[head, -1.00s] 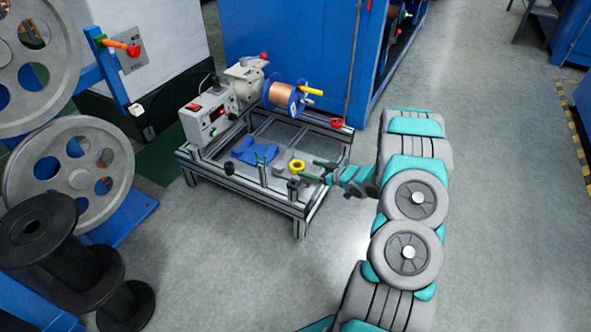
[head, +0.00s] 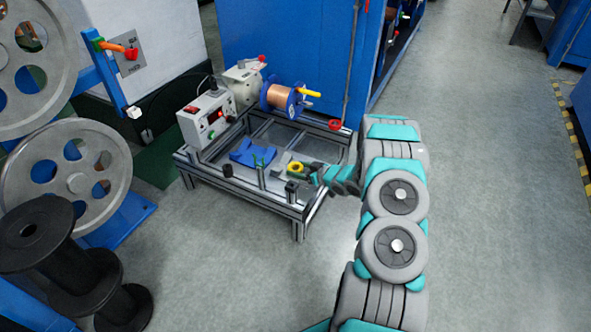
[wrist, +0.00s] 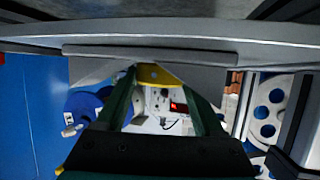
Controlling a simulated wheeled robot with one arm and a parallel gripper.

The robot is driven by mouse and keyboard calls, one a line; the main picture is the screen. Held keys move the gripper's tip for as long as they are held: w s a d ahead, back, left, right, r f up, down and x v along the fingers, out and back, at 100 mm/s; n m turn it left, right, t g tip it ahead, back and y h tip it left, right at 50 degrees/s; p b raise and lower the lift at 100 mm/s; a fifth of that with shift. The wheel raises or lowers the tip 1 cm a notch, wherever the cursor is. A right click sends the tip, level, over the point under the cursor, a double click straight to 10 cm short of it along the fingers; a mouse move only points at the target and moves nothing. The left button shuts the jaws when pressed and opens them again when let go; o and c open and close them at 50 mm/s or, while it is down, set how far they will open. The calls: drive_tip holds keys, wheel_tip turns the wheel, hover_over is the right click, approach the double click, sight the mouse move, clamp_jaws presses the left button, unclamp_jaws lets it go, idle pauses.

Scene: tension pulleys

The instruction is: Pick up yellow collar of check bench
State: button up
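The yellow collar (head: 295,171) is a small ring at the front right of the check bench (head: 235,186), a low metal frame with a flat plate. My gripper (head: 305,170) reaches in from the right and is right at the collar. In the wrist view the yellow collar (wrist: 152,74) shows between the tips of the two dark green fingers of my gripper (wrist: 157,82). The fingers stand apart with the collar filling the gap. Whether they press on it or only stand beside it cannot be told. Part of the collar is hidden by the fingers.
Short dark posts (head: 261,177) stand at the bench's front. A copper wire spool (head: 280,99) and a grey control box (head: 206,117) are at the back. Open floor lies to the right.

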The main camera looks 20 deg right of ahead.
drive_tip(key=c, duration=0.7)
